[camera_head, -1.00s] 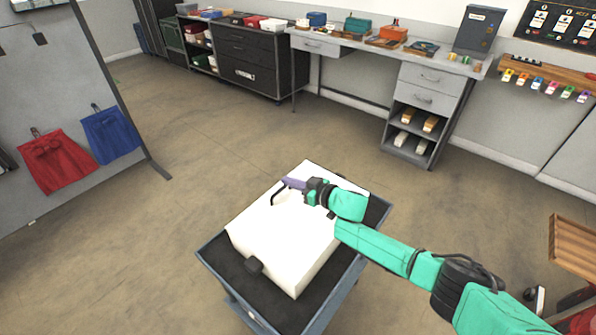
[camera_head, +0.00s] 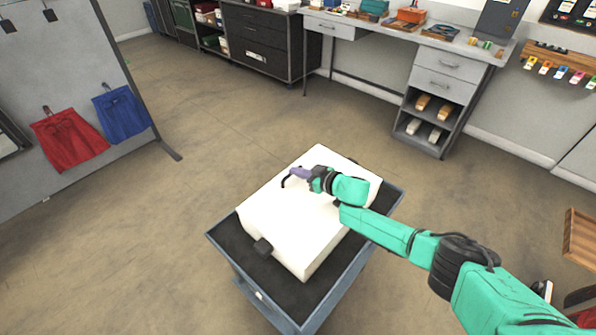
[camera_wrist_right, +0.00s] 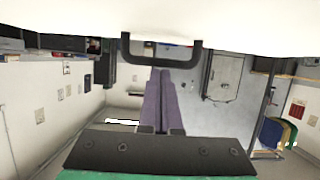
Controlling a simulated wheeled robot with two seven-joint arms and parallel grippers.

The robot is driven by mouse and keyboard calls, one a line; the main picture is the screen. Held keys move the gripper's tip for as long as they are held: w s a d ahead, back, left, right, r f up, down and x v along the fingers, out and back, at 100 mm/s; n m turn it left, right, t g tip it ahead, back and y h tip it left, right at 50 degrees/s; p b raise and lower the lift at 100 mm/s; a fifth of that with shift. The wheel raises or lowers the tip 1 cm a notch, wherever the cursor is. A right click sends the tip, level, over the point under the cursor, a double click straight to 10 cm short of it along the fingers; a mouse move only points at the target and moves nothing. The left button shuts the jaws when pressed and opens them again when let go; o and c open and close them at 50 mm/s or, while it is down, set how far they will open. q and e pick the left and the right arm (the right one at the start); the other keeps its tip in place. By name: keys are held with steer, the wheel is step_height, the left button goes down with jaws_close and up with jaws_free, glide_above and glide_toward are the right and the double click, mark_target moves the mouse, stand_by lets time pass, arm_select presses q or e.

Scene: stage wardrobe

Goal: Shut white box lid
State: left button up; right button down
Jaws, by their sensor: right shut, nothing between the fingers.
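The white box (camera_head: 290,222) sits on a dark-topped cart (camera_head: 222,242). Its broad white top looks flat in the head view, but I cannot tell whether the lid is fully down. A dark latch-like piece (camera_head: 263,247) is on the box's near side. My right gripper (camera_head: 299,173) is over the box top, beside a thin black handle (camera_head: 286,181). In the right wrist view, the purple fingers (camera_wrist_right: 161,95) are shut and empty, pointing at the black handle (camera_wrist_right: 160,62) under a white surface (camera_wrist_right: 160,22). Contact with the handle is unclear. My left gripper is out of view.
A grey workbench (camera_head: 450,62) with drawers and a dark cabinet (camera_head: 262,40) stand along the back wall. A panel with red (camera_head: 68,140) and blue (camera_head: 121,114) cloths is at the left. Open floor surrounds the cart.

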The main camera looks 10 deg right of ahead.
steer(key=s+d+r+p, duration=0.5)
steer(key=s+d+r, duration=0.15)
steer(key=r, duration=0.35)
steer(key=s+a+f+m+h, duration=0.1)
steer(key=s+a+m+h, duration=0.1)
steer(key=s+a, duration=0.3)
steer(key=s+d+f+m+g+h, duration=0.25)
steer(key=s+d, duration=0.45)
steer(key=s, duration=0.4)
steer(key=s+d+f+m+g+h, duration=0.2)
steer(key=s+d+f+g+h, duration=0.15)
steer(key=s+d, duration=0.6)
steer(key=s+a+f+g+h+b, duration=0.1)
steer(key=s+f, duration=0.1)
steer(key=f, duration=0.9)
steer(key=s+a+f+g+b, duration=0.1)
steer(key=f, duration=1.1)
steer(key=s+d+f, duration=0.1)
steer(key=s+f, duration=0.7)
steer(key=s, duration=0.1)
steer(key=s+d+f+g+b, duration=0.1)
steer(key=s+d+f, duration=0.1)
steer(key=s+f, duration=0.7)
steer(key=shift+d+f+n+g, duration=0.25)
steer(key=shift+d+n+g, duration=0.05)
steer(key=shift+n, duration=0.05)
